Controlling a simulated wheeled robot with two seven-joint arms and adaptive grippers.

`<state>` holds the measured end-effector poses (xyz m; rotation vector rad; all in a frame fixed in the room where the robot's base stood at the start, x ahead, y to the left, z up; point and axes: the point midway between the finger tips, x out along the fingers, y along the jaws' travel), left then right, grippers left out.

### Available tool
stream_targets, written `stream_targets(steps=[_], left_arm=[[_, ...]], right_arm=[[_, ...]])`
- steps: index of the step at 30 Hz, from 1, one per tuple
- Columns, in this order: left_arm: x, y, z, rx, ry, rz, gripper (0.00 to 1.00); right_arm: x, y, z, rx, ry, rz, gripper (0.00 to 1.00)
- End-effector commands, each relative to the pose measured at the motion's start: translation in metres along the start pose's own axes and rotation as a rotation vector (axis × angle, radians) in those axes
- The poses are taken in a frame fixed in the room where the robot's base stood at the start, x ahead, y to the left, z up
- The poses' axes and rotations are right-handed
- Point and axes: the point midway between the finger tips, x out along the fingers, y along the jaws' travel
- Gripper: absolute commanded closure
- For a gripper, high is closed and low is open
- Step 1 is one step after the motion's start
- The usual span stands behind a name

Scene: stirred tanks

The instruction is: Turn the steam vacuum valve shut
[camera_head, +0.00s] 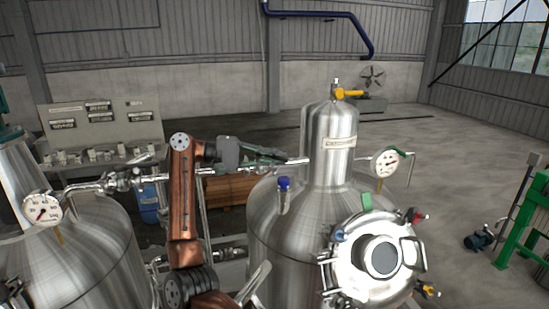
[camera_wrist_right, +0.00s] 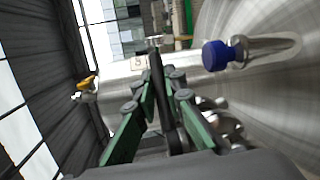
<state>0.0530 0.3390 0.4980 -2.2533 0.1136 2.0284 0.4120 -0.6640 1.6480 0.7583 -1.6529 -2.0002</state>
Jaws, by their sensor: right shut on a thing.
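My right gripper (camera_head: 268,153) is at the end of the copper arm, beside the horizontal steel pipe (camera_head: 297,161) that runs to the central steel tank (camera_head: 262,215). In the right wrist view, its green finger links (camera_wrist_right: 163,110) are closed on either side of a dark bar-like handle (camera_wrist_right: 157,78), which has a silver end. I take this for the steam vacuum valve's handle, but no label on it is readable. The fingers hide much of the valve, and how far it is turned cannot be told. My left gripper is not in view.
A blue-capped fitting (camera_head: 284,184) stands up from the central tank close to the gripper. A round gauge (camera_head: 386,163) is right of the tank's neck. A second tank (camera_head: 75,255) with a gauge (camera_head: 42,209) is at left. A yellow handle (camera_head: 352,94) tops the neck.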

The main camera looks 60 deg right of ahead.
Motion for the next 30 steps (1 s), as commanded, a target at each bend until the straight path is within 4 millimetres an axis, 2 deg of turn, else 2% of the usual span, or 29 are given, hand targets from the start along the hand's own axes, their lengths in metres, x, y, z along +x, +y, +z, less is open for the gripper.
stream_targets(steps=[3, 4, 7, 17, 23, 30], left_arm=[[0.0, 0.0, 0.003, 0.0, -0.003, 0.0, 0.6], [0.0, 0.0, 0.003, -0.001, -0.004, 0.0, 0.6], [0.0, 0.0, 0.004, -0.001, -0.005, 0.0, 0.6], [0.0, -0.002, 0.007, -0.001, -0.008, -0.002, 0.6], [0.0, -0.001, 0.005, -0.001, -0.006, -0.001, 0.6], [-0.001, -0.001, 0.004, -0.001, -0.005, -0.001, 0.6]], right_arm=[[0.001, 0.0, 0.0, 0.0, 0.0, -0.001, 1.0], [0.0, 0.0, 0.0, 0.0, 0.0, -0.001, 0.88], [0.0, 0.0, 0.0, -0.001, 0.001, -0.001, 0.82], [-0.001, 0.004, 0.0, 0.001, 0.003, -0.001, 0.82], [-0.005, 0.036, 0.005, 0.003, 0.003, 0.001, 0.82], [-0.012, 0.083, 0.012, 0.005, 0.004, 0.007, 0.26]])
